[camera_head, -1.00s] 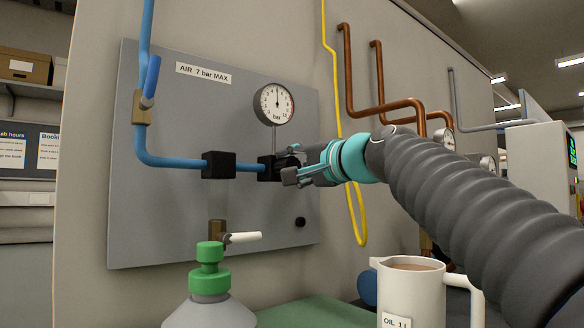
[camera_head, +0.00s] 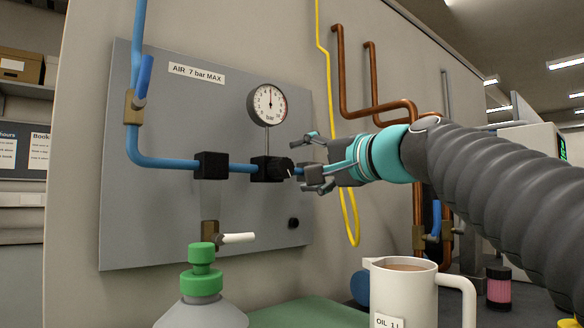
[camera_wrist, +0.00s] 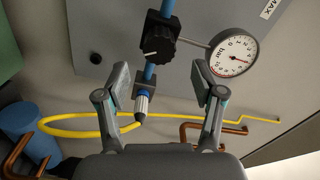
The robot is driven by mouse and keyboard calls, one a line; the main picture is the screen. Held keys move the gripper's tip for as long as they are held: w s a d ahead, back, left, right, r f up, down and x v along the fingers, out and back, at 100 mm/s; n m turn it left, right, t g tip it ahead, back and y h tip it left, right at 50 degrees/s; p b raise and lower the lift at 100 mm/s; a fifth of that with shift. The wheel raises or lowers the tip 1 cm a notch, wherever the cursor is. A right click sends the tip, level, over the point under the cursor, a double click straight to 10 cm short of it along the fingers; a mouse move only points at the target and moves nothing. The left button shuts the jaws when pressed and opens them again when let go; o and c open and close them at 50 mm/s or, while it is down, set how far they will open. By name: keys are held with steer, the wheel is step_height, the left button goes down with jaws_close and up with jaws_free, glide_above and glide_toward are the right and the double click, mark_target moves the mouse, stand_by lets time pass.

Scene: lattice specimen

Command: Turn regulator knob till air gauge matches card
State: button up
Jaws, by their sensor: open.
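The black regulator knob (camera_head: 279,169) sits on the regulator block in the blue air line, its white mark visible. It also shows in the wrist view (camera_wrist: 158,40). The round white air gauge (camera_head: 268,104) is above it; its needle points about straight up, near mid-scale. The gauge face also shows in the wrist view (camera_wrist: 233,52). My gripper (camera_head: 312,161) is open and empty, just right of the knob and apart from it. In the wrist view the fingers (camera_wrist: 162,82) are spread, with the knob beyond them.
An "AIR 7 bar MAX" label (camera_head: 196,73) is on the grey panel (camera_head: 150,220). A yellow hose (camera_head: 344,205) hangs behind my gripper, near copper pipes (camera_head: 341,75). Below are a white oil jug (camera_head: 402,295) and a green-capped bottle (camera_head: 202,285).

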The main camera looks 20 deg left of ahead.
steer(key=shift+v, duration=2.8)
